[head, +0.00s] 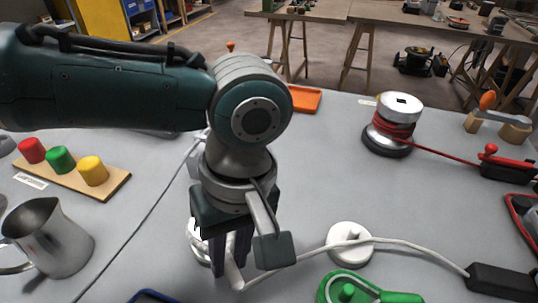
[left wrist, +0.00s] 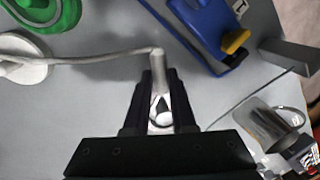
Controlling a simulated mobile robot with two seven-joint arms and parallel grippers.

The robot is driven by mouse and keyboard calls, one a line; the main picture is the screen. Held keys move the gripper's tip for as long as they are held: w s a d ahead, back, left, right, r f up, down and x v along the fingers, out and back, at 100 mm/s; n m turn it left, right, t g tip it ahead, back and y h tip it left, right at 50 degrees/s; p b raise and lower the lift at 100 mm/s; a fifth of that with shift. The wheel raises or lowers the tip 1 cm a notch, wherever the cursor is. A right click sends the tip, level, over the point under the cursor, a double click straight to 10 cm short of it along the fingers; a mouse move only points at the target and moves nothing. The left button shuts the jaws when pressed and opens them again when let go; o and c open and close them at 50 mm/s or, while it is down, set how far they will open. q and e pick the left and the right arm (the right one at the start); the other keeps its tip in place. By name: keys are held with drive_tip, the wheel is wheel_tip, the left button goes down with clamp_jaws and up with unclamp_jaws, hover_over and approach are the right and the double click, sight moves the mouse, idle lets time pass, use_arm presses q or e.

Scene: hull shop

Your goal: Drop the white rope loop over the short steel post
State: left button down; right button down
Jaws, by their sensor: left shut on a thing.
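My left gripper (head: 230,262) points down at the middle of the grey bench, its fingers shut on the white rope loop's thick, sleeved neck. The neck (left wrist: 158,66) shows just beyond the fingertips in the left wrist view. The white rope (head: 410,246) runs right from there, across a white round base, to a black block. A pale, shiny rounded thing (head: 198,243) shows beside and behind the fingers. It may be the short steel post or part of the loop; the fingers hide most of it. I cannot tell whether the loop is around the post. My right gripper is out of view.
The white round base (head: 350,232) and a green fitting (head: 352,288) stand right of the gripper. A steel jug (head: 50,238) and a board with coloured knobs (head: 118,188) are left. A steel drum with red rope (head: 396,112) stands behind. A blue tool (left wrist: 205,28) lies near.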

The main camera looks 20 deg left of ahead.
use_arm(q)
drive_tip(key=shift+f+b, duration=0.4)
drive_tip(key=shift+f, duration=0.75)
idle(0.4)
drive_tip(key=shift+c, duration=1.3)
unclamp_jaws()
wheel_tip(320, 180, up, 8)
drive_tip(key=p, duration=0.9)
drive_tip(key=shift+d, duration=0.1)
idle(0.5)
